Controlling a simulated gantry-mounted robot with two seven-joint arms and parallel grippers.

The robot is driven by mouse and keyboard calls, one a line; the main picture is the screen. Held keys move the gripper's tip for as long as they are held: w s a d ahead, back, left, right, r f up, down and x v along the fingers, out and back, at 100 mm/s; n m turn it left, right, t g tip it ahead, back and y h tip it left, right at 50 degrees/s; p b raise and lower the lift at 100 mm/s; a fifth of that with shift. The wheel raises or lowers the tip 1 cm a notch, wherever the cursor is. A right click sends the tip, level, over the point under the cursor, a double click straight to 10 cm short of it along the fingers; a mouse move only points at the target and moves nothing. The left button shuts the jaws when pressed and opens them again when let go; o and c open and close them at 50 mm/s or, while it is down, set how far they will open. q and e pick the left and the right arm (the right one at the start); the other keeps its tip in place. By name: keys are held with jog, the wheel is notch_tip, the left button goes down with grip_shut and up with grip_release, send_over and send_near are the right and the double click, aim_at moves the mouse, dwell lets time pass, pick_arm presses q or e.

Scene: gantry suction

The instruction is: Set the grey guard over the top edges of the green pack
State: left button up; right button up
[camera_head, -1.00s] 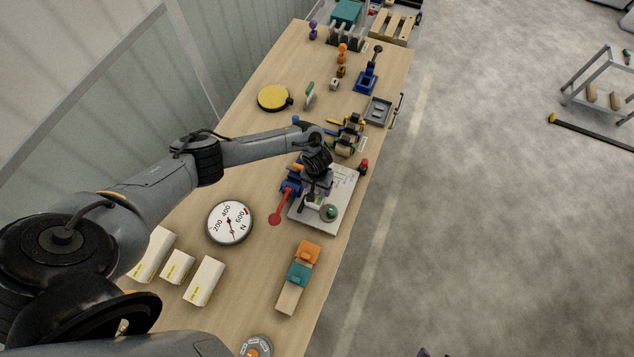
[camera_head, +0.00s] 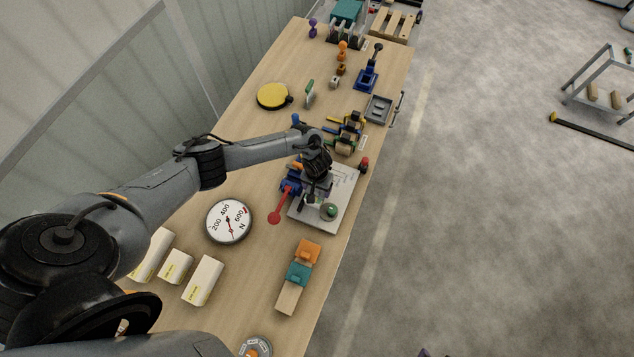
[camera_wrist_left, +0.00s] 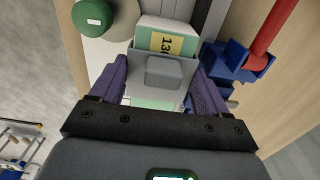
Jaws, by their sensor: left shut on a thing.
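My left gripper (camera_wrist_left: 155,90), with purple fingers, is shut on the grey guard (camera_wrist_left: 165,72), a small piece with a raised block in its middle. The green pack (camera_wrist_left: 160,25), pale green with a yellow label reading 130, shows just beyond the guard; a pale green strip (camera_wrist_left: 158,103) also shows on its near side. I cannot tell whether the guard touches the pack. In the head view the left gripper (camera_head: 316,194) is over the light grey plate (camera_head: 342,187), and it hides most of the guard and pack. My right gripper is out of view.
A round green-topped item (camera_head: 331,210) stands close beside the gripper. A blue clamp with a red handle (camera_head: 280,207) lies at its left. A dial gauge (camera_head: 229,221), white boxes (camera_head: 203,281) and an orange and teal item (camera_head: 301,268) stand nearer.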

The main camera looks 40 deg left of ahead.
pick_arm(q)
jog(key=o, duration=1)
notch_tip(320, 180, up, 11)
jog(key=p, duration=0.2)
jog(key=shift+s+f, duration=0.1)
jog(key=shift+f, duration=0.1)
